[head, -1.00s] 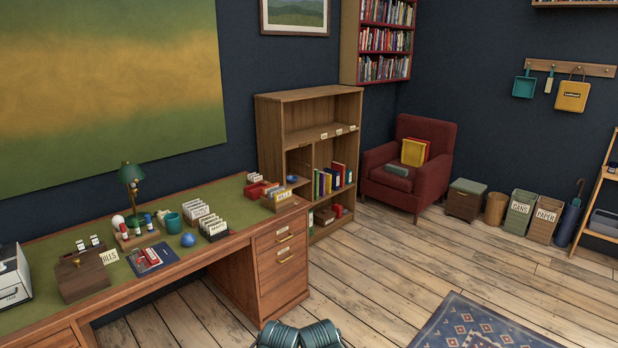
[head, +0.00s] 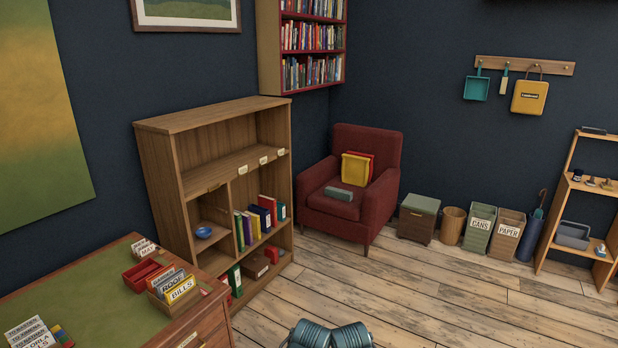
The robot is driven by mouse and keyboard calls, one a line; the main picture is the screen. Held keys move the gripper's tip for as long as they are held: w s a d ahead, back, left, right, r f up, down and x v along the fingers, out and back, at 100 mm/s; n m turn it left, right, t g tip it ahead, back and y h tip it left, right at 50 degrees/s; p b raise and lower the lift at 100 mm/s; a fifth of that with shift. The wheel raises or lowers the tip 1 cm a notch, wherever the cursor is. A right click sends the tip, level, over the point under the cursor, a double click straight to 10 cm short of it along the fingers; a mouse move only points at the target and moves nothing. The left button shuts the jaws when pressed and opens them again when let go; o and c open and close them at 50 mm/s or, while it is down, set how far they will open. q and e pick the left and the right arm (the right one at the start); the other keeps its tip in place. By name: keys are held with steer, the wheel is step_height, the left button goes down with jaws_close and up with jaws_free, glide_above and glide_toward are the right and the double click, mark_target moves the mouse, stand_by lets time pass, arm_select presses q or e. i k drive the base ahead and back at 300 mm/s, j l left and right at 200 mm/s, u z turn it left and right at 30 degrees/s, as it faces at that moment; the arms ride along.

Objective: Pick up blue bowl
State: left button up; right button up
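A teal-grey ribbed part at the bottom centre of the head view seems to be my own body. Neither of my grippers shows in the head view.
A desk (head: 90,290) with card boxes (head: 172,288) stands at the lower left, in front of the bookshelf. Books (head: 262,215) fill the compartment right of the bowl. A red armchair (head: 352,190) stands right of the bookshelf. The wood floor (head: 420,300) in front is clear.

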mark_target(203, 233)
steer(key=i+z, duration=0.15)
steer(key=i, duration=0.75)
steer(key=i+j+z, duration=0.1)
steer(key=i, duration=0.8)
steer(key=i+u, duration=0.35)
steer(key=i, duration=0.15)
steer(key=i+l+u, duration=0.3)
steer(key=i, duration=0.2)
steer(key=i+u, duration=0.3)
steer(key=i+l+u, duration=0.1)
steer(key=i+u, duration=0.25)
